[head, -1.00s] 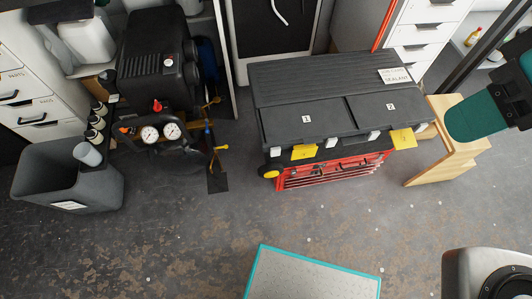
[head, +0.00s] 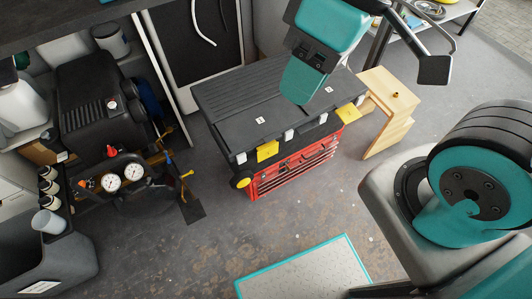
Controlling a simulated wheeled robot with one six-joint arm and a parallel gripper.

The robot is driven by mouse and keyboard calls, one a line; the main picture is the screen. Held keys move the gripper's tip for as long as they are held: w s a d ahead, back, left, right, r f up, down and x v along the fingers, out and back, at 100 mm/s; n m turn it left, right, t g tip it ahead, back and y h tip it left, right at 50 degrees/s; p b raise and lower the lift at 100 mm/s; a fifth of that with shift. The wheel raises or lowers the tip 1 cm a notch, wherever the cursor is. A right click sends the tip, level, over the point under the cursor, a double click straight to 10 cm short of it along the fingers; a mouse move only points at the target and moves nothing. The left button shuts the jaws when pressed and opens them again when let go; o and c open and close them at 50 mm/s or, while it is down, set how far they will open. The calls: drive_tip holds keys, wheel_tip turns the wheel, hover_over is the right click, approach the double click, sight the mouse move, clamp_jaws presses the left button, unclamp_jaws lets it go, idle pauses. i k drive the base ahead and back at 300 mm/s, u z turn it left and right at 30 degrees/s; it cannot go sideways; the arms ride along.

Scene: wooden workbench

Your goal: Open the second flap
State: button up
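A black-topped red tool chest (head: 292,170) stands on the floor at upper middle. Its front top has two flaps lying flat and shut. The first flap (head: 238,133), labelled 1, is on the left. The second flap (head: 340,97), labelled 2, is on the right and partly covered by my arm. The teal-and-black end of my arm, with my gripper (head: 302,84), appears over the chest top beside the label 2. Its fingers cannot be told apart, and I cannot tell whether it touches the flap. Nothing is visibly held.
A light wooden stand (head: 388,120) is close to the chest's right side. A black compressor (head: 95,105) with gauges and a grey bin (head: 50,255) are at left. A teal-edged pale panel (head: 305,275) is in front. The floor between panel and chest is clear.

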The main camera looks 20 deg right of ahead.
sight(340, 85)
drive_tip(key=u, duration=1)
drive_tip(key=k, duration=1.05)
drive_tip(key=z, duration=1.3)
drive_tip(key=i, duration=0.5)
